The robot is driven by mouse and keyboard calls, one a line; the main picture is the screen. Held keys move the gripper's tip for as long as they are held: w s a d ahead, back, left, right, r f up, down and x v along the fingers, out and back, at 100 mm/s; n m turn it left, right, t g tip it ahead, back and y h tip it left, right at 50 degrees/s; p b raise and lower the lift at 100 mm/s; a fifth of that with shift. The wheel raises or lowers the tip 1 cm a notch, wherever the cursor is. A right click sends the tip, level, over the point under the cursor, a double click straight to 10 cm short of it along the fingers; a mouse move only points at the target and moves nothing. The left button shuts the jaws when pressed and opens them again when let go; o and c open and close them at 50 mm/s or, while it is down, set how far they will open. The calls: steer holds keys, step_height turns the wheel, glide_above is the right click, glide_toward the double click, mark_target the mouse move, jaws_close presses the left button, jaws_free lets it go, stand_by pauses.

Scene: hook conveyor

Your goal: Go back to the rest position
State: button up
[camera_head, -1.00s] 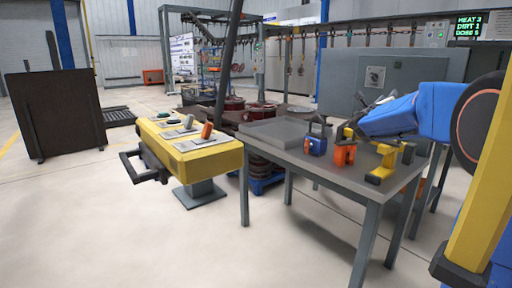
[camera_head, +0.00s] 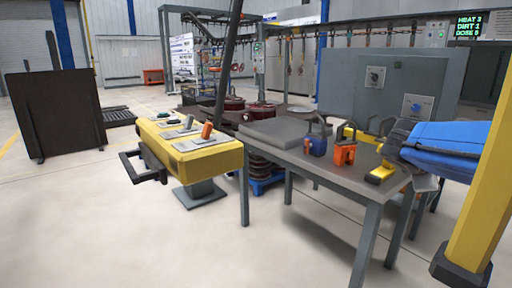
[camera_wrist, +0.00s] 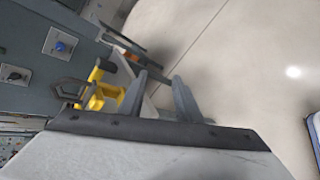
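My gripper shows in the wrist view (camera_wrist: 160,98) with its two dark fingers apart and nothing between them. In the head view, my blue arm reaches in from the right and its end is over the right end of the grey table (camera_head: 345,186). A yellow lock-like piece (camera_head: 381,173) lies on the table close to my gripper, partly covered by it. An orange padlock (camera_head: 345,153) and a blue padlock (camera_head: 316,146) stand further left on the table.
A grey control box (camera_head: 345,90) with a black knob and a blue knob stands behind the table. A yellow console (camera_head: 212,161) with levers stands to the left. A dark panel (camera_head: 52,112) stands at far left. The floor in front is clear.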

steer(key=s+a+f+m+y, duration=0.5)
steer(key=s+a+f, duration=0.3)
steer(key=s, duration=0.3)
steer(key=s+a+f+m+g+y, duration=0.1)
steer(key=s+a+f+m+y, duration=0.3)
steer(key=s+a+f+m, duration=0.3)
steer(key=s+a+f, duration=0.2)
steer(key=s+a, duration=0.1)
steer(key=a, duration=0.1)
steer(key=shift+s+m+g+y, duration=0.3)
steer(key=shift+s+m+y, duration=0.1)
steer(key=shift+a, duration=0.1)
